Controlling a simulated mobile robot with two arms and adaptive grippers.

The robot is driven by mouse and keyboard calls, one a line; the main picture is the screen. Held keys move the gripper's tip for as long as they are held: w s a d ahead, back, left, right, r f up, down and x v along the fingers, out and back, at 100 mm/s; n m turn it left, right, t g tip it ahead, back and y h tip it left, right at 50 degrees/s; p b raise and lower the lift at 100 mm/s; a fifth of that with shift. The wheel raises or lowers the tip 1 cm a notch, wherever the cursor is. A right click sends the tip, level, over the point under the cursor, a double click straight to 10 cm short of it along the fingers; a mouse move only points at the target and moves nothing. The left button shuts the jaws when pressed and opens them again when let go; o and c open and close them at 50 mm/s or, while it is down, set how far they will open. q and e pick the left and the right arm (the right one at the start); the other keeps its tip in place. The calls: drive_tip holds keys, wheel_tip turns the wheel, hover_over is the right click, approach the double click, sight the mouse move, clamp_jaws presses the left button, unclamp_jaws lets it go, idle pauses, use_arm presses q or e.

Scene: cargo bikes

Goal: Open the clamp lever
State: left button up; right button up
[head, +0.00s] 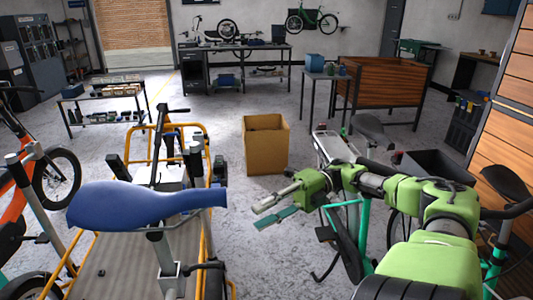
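A cargo bike with a blue saddle (140,205) and an orange frame (113,162) stands at the front left. Its silver seat post (167,255) goes down below the saddle. A dark lever-like part (206,267) shows to the right of the post. It is too small to tell whether this is the clamp lever, or whether it is open or shut. My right gripper (258,216) is open and empty, pointing left, with its fingertips apart, to the right of the saddle's nose and touching nothing visible. My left gripper is not in view.
A green bike (364,222) stands partly behind my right arm. A cardboard box (265,150) stands on the floor beyond the gripper. An orange bike (20,185) is at the far left. Grey floor (265,270) is clear between the two nearer bikes.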

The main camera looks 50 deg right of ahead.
drive_tip(key=shift+s+d+f, duration=0.1)
drive_tip(key=shift+d, duration=0.2)
